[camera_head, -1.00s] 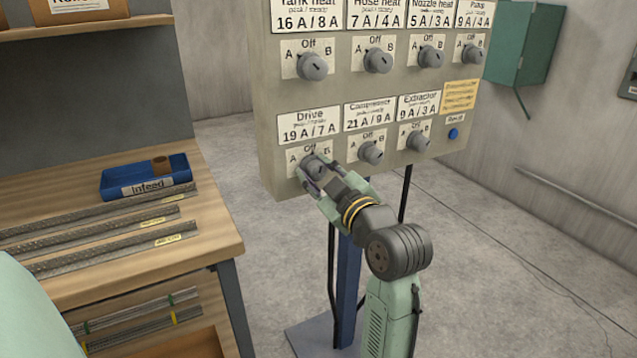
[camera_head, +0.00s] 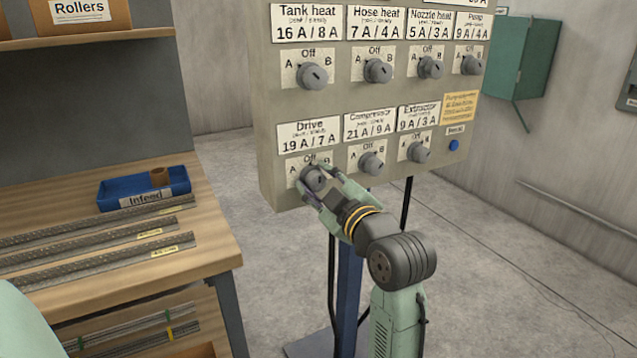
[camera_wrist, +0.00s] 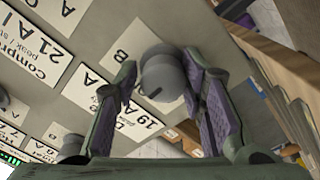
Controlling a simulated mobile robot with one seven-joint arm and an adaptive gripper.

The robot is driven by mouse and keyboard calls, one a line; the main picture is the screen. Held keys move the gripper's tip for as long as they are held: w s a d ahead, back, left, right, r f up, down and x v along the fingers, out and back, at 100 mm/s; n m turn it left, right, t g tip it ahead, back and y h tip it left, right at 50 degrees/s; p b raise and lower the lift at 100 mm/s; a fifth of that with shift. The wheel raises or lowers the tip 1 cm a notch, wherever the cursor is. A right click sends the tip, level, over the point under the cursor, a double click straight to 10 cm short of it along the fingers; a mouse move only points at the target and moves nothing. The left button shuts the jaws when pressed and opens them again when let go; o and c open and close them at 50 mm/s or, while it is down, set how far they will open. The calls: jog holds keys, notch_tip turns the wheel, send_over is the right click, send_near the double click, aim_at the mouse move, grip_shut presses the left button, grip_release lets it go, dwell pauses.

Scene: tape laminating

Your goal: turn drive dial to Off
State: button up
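The drive dial (camera_head: 313,178) is a grey round knob at the lower left of the control panel, under the "Drive 19 A / 7 A" label. In the wrist view the dial (camera_wrist: 163,72) lies between and just beyond my fingertips. A short dark mark on its face points toward the Drive label side, but its exact setting is hard to read. Part of its A / Off / B plate (camera_wrist: 133,42) is hidden. The fingers (camera_wrist: 158,68) show purple pads and do not appear clamped.
The compressor dial (camera_head: 371,163) and extractor dial (camera_head: 418,152) sit to the right, with a row of dials above. A blue button (camera_head: 454,145) is at the panel's lower right. A wooden bench (camera_head: 190,250) with a blue Infeed tray (camera_head: 118,194) stands left.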

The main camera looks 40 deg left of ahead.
jog(key=shift+o, duration=1.3)
jog(key=shift+a+f, duration=0.15)
jog(key=v, duration=1.2)
